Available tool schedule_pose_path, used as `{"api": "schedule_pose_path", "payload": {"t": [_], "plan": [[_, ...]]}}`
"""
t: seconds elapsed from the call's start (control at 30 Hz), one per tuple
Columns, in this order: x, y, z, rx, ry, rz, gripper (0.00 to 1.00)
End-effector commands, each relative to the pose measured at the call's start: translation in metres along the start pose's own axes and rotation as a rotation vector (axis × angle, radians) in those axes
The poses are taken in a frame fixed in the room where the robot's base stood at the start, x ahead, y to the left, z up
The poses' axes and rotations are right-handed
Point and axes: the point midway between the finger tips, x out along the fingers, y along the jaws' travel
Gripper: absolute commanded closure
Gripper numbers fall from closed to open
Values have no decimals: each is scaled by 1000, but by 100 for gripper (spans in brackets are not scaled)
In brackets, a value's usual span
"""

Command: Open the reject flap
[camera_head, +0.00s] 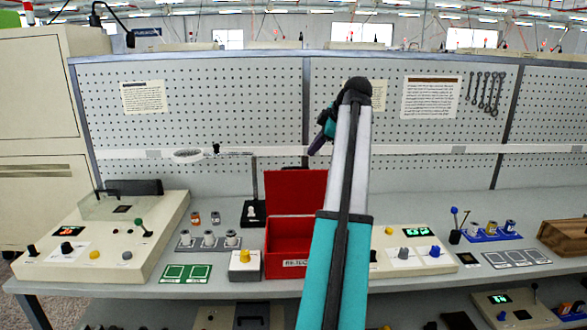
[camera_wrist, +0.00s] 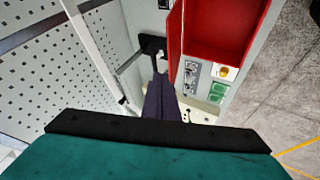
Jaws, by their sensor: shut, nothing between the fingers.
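My gripper (camera_head: 315,147) is up above the box, in front of the pegboard. In the wrist view its dark purple fingers (camera_wrist: 160,82) are together and empty, and appear on the pegboard side of the flap.
A white button box with a yellow knob (camera_head: 244,262) stands left of the reject box. A black stand with a post (camera_head: 254,210) is behind it. Control consoles sit at left (camera_head: 105,240) and right (camera_head: 408,250). The pegboard (camera_head: 220,100) closes off the back.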

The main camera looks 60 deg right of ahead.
Motion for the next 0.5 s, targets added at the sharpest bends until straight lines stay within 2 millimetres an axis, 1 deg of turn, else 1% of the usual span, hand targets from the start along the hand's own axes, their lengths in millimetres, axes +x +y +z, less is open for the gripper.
{"api": "schedule_pose_path", "payload": {"t": [0.1,0.33,0.5], "plan": [[2,-1,-7,-7,4,-4,100],[7,-3,-14,-14,8,-8,100],[18,-4,-16,-16,10,-12,100]]}}
